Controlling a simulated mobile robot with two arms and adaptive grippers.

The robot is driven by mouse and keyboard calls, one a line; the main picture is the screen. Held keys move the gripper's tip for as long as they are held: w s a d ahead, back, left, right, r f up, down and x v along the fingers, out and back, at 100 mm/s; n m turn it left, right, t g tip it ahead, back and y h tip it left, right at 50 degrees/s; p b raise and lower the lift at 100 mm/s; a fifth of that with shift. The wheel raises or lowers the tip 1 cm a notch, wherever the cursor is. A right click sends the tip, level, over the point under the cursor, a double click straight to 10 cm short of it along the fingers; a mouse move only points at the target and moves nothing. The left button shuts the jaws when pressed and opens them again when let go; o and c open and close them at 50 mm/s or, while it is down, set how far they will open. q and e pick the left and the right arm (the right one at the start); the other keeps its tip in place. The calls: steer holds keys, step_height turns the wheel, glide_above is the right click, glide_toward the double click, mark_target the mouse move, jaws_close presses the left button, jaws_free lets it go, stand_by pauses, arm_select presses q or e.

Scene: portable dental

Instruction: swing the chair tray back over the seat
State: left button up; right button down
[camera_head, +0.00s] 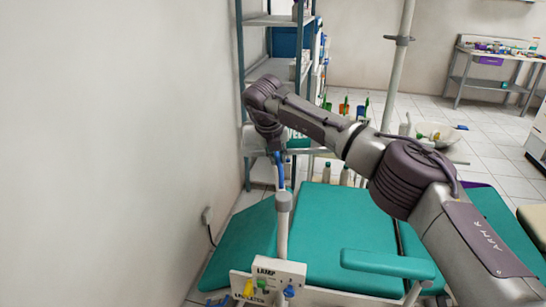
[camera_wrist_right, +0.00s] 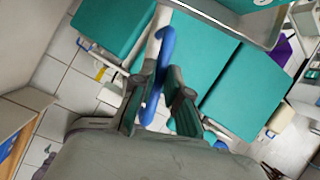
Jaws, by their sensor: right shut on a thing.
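My right gripper (camera_head: 278,160) is shut on a blue handle (camera_head: 281,172), with its fingers on either side of it; the handle also shows in the wrist view (camera_wrist_right: 165,50) between the gripper fingers (camera_wrist_right: 155,105). The chair tray (camera_head: 312,151), grey with a teal mat, is beyond the handle and partly hidden by my right arm. Its grey rim shows at the top of the wrist view (camera_wrist_right: 228,24). The teal chair seat (camera_head: 340,235) lies nearer to me, below the arm. My left gripper is out of view.
A grey-blue shelf rack (camera_head: 241,55) stands against the wall. A pale post (camera_head: 284,225) and a white panel marked LAMP (camera_head: 280,270) rise in front. A teal armrest (camera_head: 388,263) is at the lower right. A white bowl (camera_head: 440,133) is beyond my arm.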

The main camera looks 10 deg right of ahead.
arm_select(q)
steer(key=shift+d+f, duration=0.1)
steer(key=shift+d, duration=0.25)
arm_select(e)
steer(key=shift+s+d+r+m+g+h, duration=0.15)
steer(key=shift+d+m+g+h, duration=0.15)
steer(key=shift+d+m, duration=0.6)
steer(key=shift+s+d+f+m+g+h, duration=0.1)
steer(key=shift+d+m+g+h, duration=0.15)
steer(key=shift+d+m, duration=0.6)
steer(key=shift+m, duration=0.25)
steer(key=c, duration=1.2)
jaws_free()
steer(key=shift+s, duration=0.1)
steer(key=v, duration=1.2)
